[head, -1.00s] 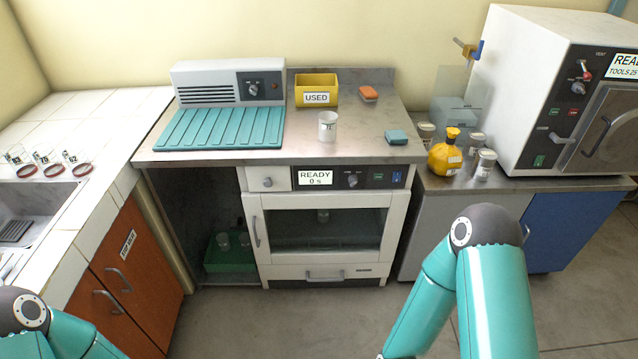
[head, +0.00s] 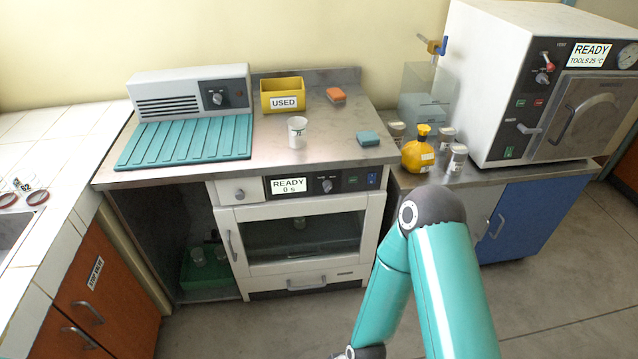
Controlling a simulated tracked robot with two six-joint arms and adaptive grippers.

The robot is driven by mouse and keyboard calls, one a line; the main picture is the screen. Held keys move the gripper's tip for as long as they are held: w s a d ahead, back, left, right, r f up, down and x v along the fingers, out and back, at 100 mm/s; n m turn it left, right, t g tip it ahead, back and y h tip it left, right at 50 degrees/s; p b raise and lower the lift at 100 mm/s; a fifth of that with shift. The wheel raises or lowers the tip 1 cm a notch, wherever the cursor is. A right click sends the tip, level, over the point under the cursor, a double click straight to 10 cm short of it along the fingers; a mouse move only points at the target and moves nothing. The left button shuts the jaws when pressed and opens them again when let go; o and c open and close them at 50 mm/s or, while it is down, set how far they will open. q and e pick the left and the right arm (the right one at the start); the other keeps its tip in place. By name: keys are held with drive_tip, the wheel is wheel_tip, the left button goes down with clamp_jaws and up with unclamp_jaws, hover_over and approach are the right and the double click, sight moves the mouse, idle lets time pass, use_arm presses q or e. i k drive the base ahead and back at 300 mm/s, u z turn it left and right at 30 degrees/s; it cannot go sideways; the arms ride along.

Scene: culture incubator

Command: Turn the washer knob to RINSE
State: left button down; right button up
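The washer (head: 300,283) stands under the steel counter, its glass door (head: 300,236) shut. Its control panel has a display (head: 289,186) reading "READY 0 s". The round knob (head: 327,186) sits right of the display, with small labels above it that are too small to read. A green button (head: 352,180) and a blue switch (head: 372,179) are further right on the panel. My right arm is in front of the washer's right side, bent downward; its gripper is below the frame. My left arm and gripper are out of view. Nothing touches the knob.
A yellow bottle (head: 418,152) and an autoclave (head: 500,70) are at right.

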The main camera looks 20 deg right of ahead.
sight(327, 185)
drive_tip(key=u, duration=0.05)
drive_tip(key=i, duration=0.85)
drive_tip(key=z, duration=0.1)
